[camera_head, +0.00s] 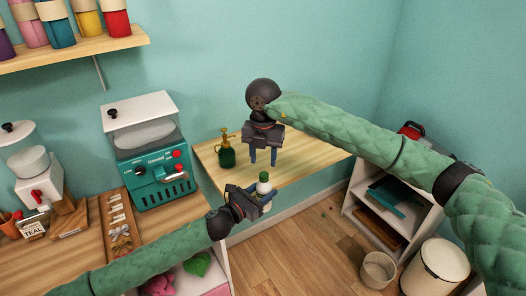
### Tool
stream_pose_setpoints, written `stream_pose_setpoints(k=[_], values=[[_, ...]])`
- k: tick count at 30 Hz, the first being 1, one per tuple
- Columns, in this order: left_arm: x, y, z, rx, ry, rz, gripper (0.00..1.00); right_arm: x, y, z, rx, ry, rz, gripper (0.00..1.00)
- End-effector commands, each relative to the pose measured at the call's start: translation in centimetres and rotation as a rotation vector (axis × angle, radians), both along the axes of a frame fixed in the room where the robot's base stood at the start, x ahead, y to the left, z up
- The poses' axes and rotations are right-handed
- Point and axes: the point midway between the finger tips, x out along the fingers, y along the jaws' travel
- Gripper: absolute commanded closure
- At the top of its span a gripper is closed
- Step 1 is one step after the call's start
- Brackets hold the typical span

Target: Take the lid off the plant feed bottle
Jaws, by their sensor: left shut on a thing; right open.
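The plant feed bottle (264,188) is small and white with a green lid (264,176) on top. It looks upright, near the front edge of the wooden shelf top (310,157). My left gripper (266,197) is shut on the bottle's body from the left, below the lid. The lid is on the bottle and clear of the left fingers. My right gripper (263,162) is open and empty, its fingers pointing down, above and behind the bottle in the picture. It appears apart from the lid. The bottle's lower part is partly hidden by the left gripper.
A dark green spray bottle with a brass top (227,150) stands left of my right gripper. A teal machine (153,165) and a wooden tray (119,222) are on the left counter. A low shelf unit (390,210), bin (378,270) and white drum (436,268) stand at right.

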Motion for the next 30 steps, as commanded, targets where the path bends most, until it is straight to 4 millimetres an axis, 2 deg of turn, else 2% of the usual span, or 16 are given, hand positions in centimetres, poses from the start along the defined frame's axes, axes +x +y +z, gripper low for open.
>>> stream_pose_setpoints(k=[10,15,21,23,28,30], values=[[0.0,0.0,0.1,-0.001,-0.001,0.0,1.0,0.0,0.0,-4.8,0.001,0.004,-0.001,0.57],[0.0,0.0,0.1,-0.001,-0.001,0.0,1.0,0.0,0.0,-5.6,0.001,0.001,0.0,0.57],[0.0,0.0,0.1,-0.001,-0.001,0.0,1.0,0.0,0.0,-5.7,0.002,0.001,0.0,0.57],[0.0,0.0,0.1,-0.001,-0.001,0.0,1.0,0.0,0.0,-5.7,0.002,0.001,0.0,0.65],[0.0,0.0,0.1,-0.001,-0.001,-0.001,1.0,0.0,0.0,-5.7,0.002,0.002,0.0,0.98],[0.0,-0.1,0.1,-0.001,-0.001,-0.001,1.0,0.0,0.1,-5.7,0.002,0.002,0.001,1.0]])
